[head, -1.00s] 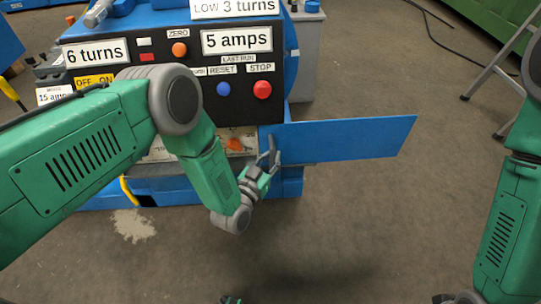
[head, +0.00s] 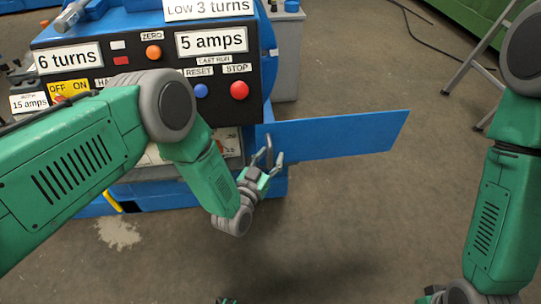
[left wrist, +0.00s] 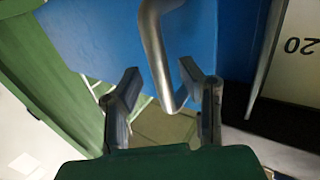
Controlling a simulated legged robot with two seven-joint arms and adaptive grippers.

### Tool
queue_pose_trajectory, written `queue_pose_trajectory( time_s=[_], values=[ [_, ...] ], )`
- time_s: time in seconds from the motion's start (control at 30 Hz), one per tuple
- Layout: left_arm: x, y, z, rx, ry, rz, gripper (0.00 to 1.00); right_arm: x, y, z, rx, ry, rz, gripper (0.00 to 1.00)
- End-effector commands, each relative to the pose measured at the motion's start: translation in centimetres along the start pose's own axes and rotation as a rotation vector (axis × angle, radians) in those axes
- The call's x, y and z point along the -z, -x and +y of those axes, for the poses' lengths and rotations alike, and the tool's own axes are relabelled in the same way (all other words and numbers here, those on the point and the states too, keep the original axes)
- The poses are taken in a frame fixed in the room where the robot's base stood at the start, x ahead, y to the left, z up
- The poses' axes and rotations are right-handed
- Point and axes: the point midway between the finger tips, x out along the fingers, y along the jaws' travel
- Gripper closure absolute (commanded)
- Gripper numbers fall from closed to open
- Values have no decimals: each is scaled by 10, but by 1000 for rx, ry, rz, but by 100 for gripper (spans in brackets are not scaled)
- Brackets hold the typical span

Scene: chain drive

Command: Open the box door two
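The blue door (head: 340,136) stands swung out from the right front of the blue machine, a wide gap beside it. Its grey metal handle (head: 269,148) is near the machine end; it also shows as a bent bar in the left wrist view (left wrist: 157,50). My left gripper (head: 273,158) is at the handle. In the left wrist view, its two fingers (left wrist: 160,78) are apart, one on each side of the bar, with visible gaps. My right arm (head: 485,215) hangs at the right; its gripper is out of view.
The machine's black control panel (head: 150,65) has labels, a red stop button (head: 240,90) and a blue reset button (head: 201,90). A grey cabinet (head: 287,60) stands behind. Metal legs (head: 465,66) stand at the upper right. The floor (head: 350,215) below the door is clear.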

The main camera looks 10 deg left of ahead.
Motion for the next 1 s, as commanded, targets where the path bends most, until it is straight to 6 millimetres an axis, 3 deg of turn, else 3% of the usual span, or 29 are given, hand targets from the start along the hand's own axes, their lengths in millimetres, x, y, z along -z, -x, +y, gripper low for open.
queue_pose_trajectory(
  time_s=[0.27,0.7,1.0],
  values=[
    [0,5,-2,3,-1,1,66,-2,1,0,0,-1,3,60],
    [-2,89,0,1,0,-4,66,-1,1,0,0,0,3,60],
    [-2,118,0,0,-1,-2,66,-1,1,0,0,0,3,60]
  ],
)
